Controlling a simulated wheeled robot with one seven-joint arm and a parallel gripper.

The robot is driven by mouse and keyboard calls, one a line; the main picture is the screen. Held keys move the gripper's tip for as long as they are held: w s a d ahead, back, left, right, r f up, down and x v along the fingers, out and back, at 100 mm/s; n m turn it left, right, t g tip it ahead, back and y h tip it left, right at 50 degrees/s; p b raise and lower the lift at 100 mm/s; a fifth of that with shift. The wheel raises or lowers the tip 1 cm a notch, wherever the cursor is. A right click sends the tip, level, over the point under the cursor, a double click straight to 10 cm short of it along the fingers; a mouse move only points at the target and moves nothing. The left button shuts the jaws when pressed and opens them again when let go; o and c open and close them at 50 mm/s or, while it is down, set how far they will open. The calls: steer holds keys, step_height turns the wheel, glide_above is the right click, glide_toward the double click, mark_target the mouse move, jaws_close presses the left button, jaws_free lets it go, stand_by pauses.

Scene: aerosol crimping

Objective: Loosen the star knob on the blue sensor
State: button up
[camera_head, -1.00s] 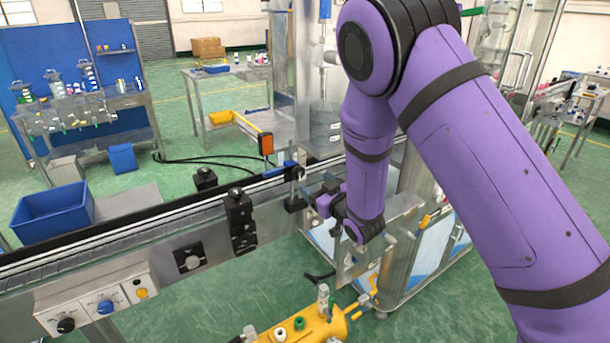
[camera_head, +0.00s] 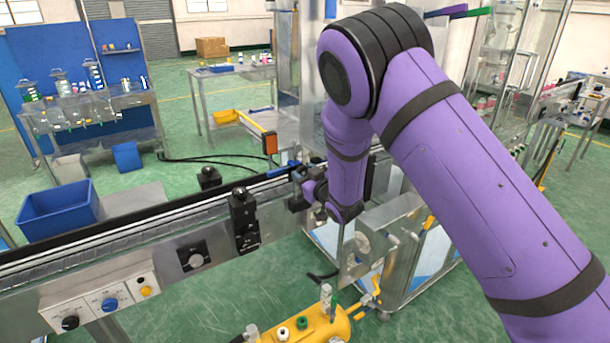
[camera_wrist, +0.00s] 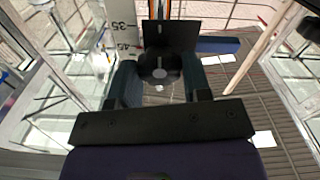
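My gripper (camera_head: 306,186) is at the conveyor's side rail in the head view, beside a small blue part (camera_head: 282,171) that looks like the blue sensor. In the wrist view my gripper (camera_wrist: 160,76) has its two dark fingers apart, one on each side of a round black knob (camera_wrist: 160,68). The knob sits in front of a black bracket plate (camera_wrist: 172,34). A blue bar (camera_wrist: 218,45) shows to the right behind the plate. I cannot tell whether the fingers touch the knob. In the head view the knob is hidden by my gripper.
The conveyor (camera_head: 150,217) runs along the left, with a black clamp block (camera_head: 243,220) on its near side. A steel machine frame (camera_head: 385,225) stands close beside my forearm. A yellow pump unit (camera_head: 310,328) is below. A blue bin (camera_head: 58,210) is far left.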

steer(key=c, duration=0.4)
steer(key=n, duration=0.4)
steer(key=shift+n, duration=0.3)
steer(key=n, duration=0.3)
steer(key=shift+n, duration=0.3)
steer(key=n, duration=0.5)
steer(key=shift+f, duration=0.1)
steer(key=shift+n, duration=2.3)
